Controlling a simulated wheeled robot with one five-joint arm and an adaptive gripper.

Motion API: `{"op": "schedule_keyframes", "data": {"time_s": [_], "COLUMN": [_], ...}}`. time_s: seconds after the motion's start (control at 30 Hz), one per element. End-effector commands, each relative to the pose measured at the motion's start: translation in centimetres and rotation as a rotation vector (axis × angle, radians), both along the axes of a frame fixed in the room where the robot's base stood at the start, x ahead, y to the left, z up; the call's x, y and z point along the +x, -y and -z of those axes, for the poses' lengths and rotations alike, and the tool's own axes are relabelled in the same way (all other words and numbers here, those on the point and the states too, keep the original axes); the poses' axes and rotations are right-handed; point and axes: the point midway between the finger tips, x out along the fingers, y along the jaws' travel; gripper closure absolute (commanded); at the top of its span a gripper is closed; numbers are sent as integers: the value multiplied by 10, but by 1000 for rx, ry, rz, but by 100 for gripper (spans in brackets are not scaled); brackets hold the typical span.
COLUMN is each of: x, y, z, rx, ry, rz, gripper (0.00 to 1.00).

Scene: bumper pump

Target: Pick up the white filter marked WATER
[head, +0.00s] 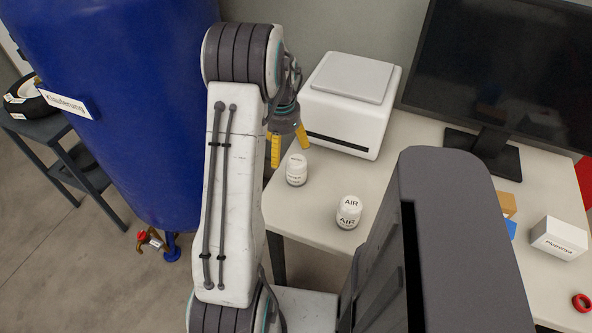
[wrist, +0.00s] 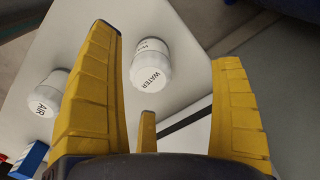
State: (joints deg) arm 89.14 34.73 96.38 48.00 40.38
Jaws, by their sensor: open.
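The white WATER filter (wrist: 150,72) lies between the spread yellow fingers of my gripper (wrist: 172,80) in the wrist view, beyond their reach as far as I can see, with the word WATER readable. In the head view the same white filter (head: 297,170) stands on the table near its left edge, its marking too small to read. My gripper (head: 289,148) is open and empty, up and to the left of that filter. A second white filter marked AIR (head: 348,212) stands to the right and nearer; it also shows in the wrist view (wrist: 47,95).
A white printer-like box (head: 345,105) stands behind the filters. A monitor (head: 500,70), a white carton (head: 559,239) and a red ring (head: 582,302) are on the right of the table (head: 320,215). A blue tank (head: 120,110) stands left.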

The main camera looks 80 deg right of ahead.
Motion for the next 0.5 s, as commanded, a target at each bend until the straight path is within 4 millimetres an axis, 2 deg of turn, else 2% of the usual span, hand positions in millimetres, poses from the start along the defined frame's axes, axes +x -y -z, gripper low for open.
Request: {"op": "schedule_keyframes", "data": {"time_s": [0.03, 0.1, 0.2, 0.5], "x": [-14, -26, -36, -39], "y": [3, 6, 8, 8], "z": [7, 14, 22, 45], "rx": [6, 11, 16, 18], "ry": [0, 0, 1, 0], "rz": [41, 81, 113, 126], "gripper": [14, 14, 14, 14]}}
